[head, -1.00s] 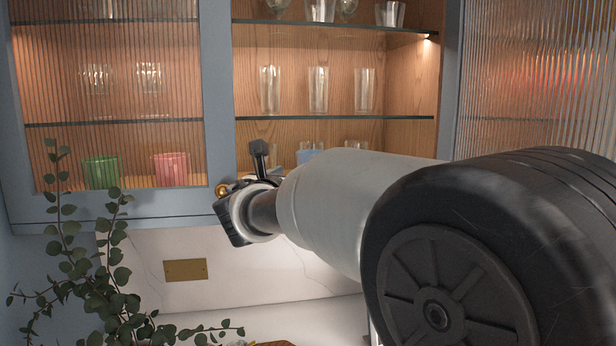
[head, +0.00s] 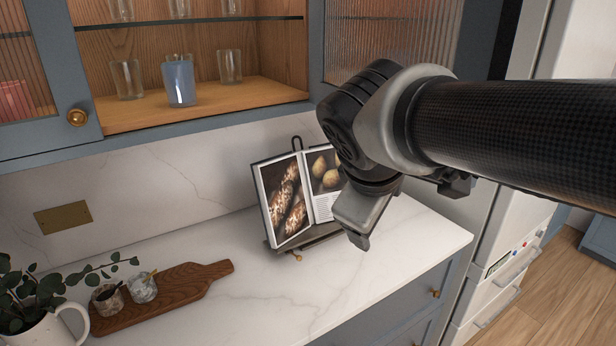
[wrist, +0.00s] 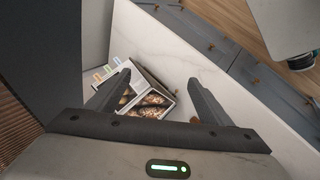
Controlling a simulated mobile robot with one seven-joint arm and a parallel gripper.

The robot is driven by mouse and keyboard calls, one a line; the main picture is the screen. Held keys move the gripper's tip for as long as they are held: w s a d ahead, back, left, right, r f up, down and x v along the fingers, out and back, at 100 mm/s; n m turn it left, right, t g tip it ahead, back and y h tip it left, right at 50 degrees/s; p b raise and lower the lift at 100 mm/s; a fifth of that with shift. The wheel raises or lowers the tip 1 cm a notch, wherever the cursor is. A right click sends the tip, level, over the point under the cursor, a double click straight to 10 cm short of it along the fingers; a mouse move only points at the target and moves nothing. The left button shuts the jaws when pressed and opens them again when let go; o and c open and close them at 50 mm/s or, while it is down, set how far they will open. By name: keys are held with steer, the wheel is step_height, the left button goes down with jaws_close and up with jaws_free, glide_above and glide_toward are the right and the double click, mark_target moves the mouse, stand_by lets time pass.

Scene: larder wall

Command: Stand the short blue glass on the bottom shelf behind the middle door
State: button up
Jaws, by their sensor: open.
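The short blue glass (head: 180,82) stands upright on the wooden bottom shelf (head: 265,97) of the open middle cabinet section in the head view. A clear glass (head: 127,80) stands to its left and another (head: 229,66) to its right; it is a little forward of both and looks apart from them. My gripper (head: 357,232) is well to the right and lower, over the counter by the cookbook, away from the glass. In the wrist view my gripper (wrist: 160,92) has its fingers wide apart with nothing between them.
An open cookbook on a stand (head: 290,200) is close beside my gripper. A wooden board (head: 185,292) with small jars and a potted plant (head: 25,310) are on the counter. A ribbed-glass door panel (head: 395,40) is right of the middle section.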

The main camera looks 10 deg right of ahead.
steer(key=s+a+f+m+y, duration=0.1)
steer(key=s+f+m, duration=0.1)
steer(key=s+m, duration=0.2)
steer(key=s+a+f+m+g+y, duration=0.1)
steer(key=s+f+m+y, duration=0.1)
steer(key=s+m, duration=0.3)
steer(key=shift+s+f, duration=0.55)
steer(key=shift+f, duration=0.25)
steer(key=shift+a, duration=0.1)
